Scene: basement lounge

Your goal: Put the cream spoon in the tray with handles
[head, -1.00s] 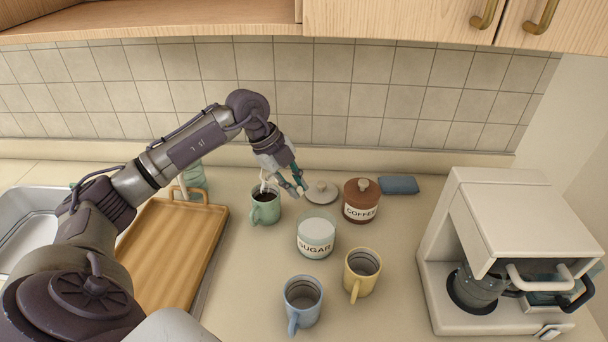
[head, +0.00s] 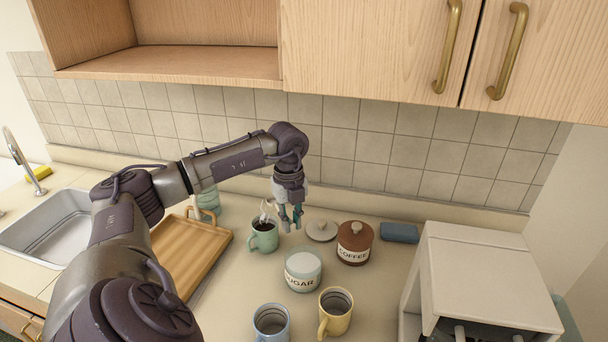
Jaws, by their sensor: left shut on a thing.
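The mug holds something dark. The wooden tray with handles (head: 190,250) lies to the left, partly hidden by my left arm; its bare surface shows. My right gripper is not in view.
The sugar jar (head: 303,271), coffee jar (head: 355,243) and a loose lid (head: 321,231) stand close right of the gripper. Blue (head: 271,322) and yellow (head: 335,312) mugs are in front. A teal vessel (head: 208,199) stands behind the tray. The coffee machine (head: 485,285) is at right, cabinets overhead.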

